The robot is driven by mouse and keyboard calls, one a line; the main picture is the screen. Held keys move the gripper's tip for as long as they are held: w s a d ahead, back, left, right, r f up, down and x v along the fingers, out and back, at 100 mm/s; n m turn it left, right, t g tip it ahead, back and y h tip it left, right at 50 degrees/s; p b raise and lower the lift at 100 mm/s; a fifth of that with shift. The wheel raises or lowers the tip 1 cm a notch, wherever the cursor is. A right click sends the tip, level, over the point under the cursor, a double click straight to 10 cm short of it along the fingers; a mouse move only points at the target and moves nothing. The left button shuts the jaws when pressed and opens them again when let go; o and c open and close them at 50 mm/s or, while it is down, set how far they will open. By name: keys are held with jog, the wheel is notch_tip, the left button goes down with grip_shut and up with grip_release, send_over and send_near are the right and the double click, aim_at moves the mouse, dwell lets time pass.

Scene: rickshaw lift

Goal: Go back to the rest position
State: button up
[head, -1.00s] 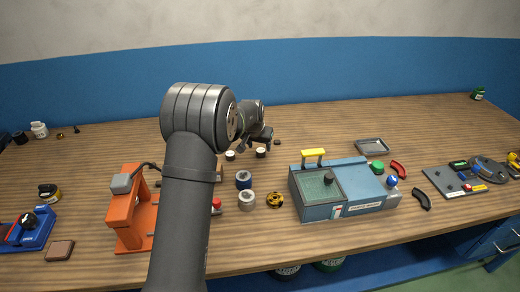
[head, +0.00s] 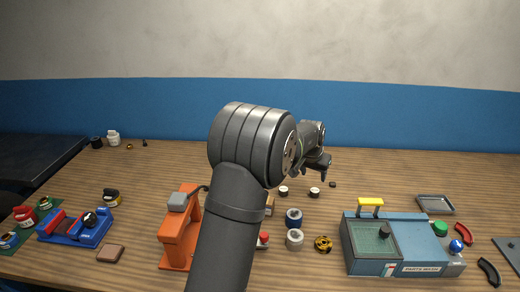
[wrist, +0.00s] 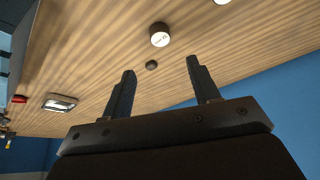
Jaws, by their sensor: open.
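My gripper (head: 319,171) hangs above the back middle of the wooden table (head: 400,170), with my arm reaching up from the bottom of the head view. In the wrist view my gripper (wrist: 160,90) has its two fingers apart with nothing between them. A small round white-topped piece (wrist: 159,35) and a smaller dark knob (wrist: 152,65) are on the table beyond the fingertips. In the head view two small white-topped pieces, one of them here (head: 314,192), stand below the gripper, apart from it.
A blue-grey parts washer (head: 415,268) with a yellow handle stands at the right, a grey tray (head: 435,204) behind it. An orange press (head: 178,240) is partly behind my arm. Several spools and rings, one a yellow ring (head: 323,244), lie between. A blue fixture (head: 75,228) is at left.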

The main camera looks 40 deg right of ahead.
aim_at(314, 191)
jog(key=x, duration=1.2)
jog(key=shift+a+f, duration=0.1)
jog(key=shift+f, duration=0.2)
notch_tip(314, 191, up, 3)
jog(key=shift+f, duration=0.15)
jog(key=shift+r, duration=0.4)
